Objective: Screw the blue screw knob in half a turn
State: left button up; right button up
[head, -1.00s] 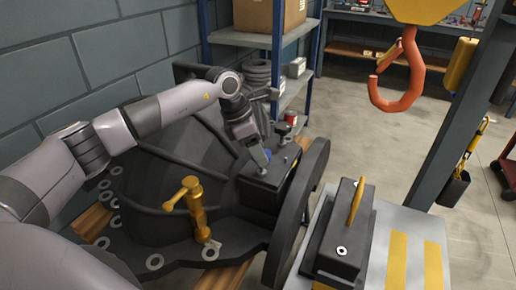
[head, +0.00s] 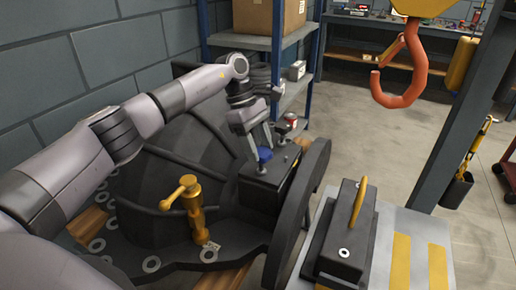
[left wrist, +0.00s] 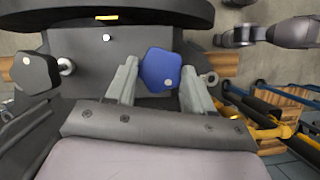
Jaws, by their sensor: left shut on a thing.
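The blue screw knob (head: 264,155) sits on top of a dark block (head: 262,186) on the casing. In the left wrist view the knob (left wrist: 160,69) shows as a rounded blue head with a small pale dot, between my two fingers. My left gripper (head: 262,150) comes down from above and is shut on the knob; in the left wrist view its fingers (left wrist: 158,80) lie on both sides of it. A black knob (head: 290,120) stands on the same block; it also shows in the left wrist view (left wrist: 36,74).
A brass valve with a handle (head: 190,205) stands in front of the dark casing (head: 170,150). A dark block with a yellow handle (head: 345,230) sits on a pale striped table (head: 387,218) at right. An orange hook (head: 402,85) hangs at upper right.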

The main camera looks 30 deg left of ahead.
pick_arm(q)
jog(key=m, duration=0.2)
jog(key=m+g+b, duration=0.1)
jog(key=m, duration=0.1)
jog(key=shift+w+m+g+y, duration=0.2)
jog(key=shift+m+g+y, duration=0.1)
jog(key=shift+y, duration=0.1)
dwell(0.4)
jog(key=o, duration=1)
notch_tip(320, 180, up, 9)
jog(key=p, duration=0.1)
notch_tip(320, 180, up, 11)
jog(key=p, duration=0.7)
send_over(260, 150)
